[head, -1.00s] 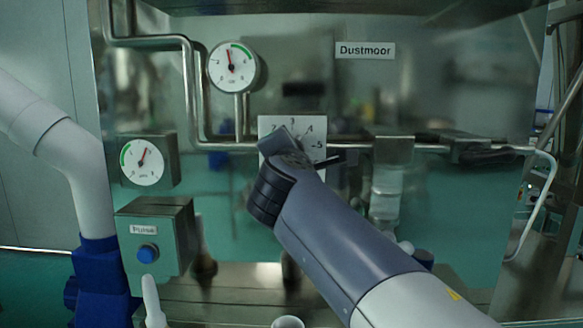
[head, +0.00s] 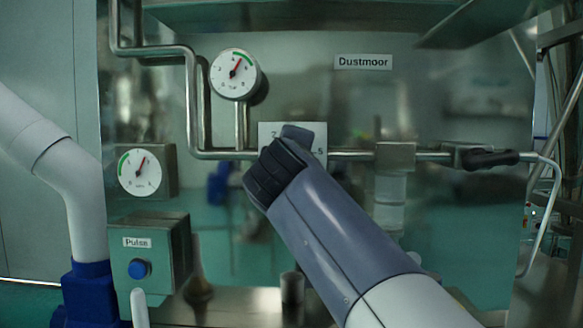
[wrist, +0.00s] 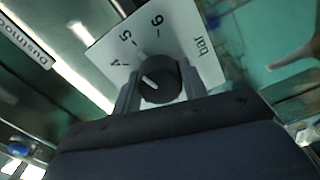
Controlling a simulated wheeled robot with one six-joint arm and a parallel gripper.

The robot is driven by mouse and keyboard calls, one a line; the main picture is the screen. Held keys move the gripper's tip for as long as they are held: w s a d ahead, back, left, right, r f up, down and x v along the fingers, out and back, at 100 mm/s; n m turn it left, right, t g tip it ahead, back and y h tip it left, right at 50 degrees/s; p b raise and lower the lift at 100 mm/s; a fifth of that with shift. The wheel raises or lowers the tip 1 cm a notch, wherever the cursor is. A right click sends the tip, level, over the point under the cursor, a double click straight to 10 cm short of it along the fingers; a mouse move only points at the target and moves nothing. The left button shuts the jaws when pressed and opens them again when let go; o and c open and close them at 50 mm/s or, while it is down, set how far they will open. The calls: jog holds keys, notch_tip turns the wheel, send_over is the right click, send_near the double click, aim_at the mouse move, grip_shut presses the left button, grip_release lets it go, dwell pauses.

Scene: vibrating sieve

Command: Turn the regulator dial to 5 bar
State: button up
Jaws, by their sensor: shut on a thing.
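The regulator dial (wrist: 162,80) is a round black knob with a white mark, in front of a white scale plate (wrist: 204,62). The plate reads 4, 5, 6 and "bar" in the wrist view. The mark points toward the 4 and 5 side; its exact reading is unclear. My gripper (wrist: 158,88) is shut on the dial, one finger on each side. In the head view my gripper (head: 297,138) covers the dial and most of the plate (head: 267,131). The upper gauge (head: 234,74) has its red needle right of upright, near the green arc.
A second gauge (head: 140,172) sits lower left, above a box with a blue button (head: 139,268) labelled Pulse. A steel pipe (head: 350,155) runs across behind the dial, with a black-handled valve (head: 490,158) at right. A Dustmoor label (head: 363,62) is on the panel.

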jog(key=shift+m, duration=0.5)
jog(key=o, duration=1)
jog(key=s+b, duration=0.2)
jog(key=s, duration=0.8)
jog(key=shift+s+a, duration=0.15)
jog(key=shift+s, duration=0.25)
jog(key=w+p, duration=0.2)
jog(key=w, duration=0.9)
jog(key=shift+s, duration=0.1)
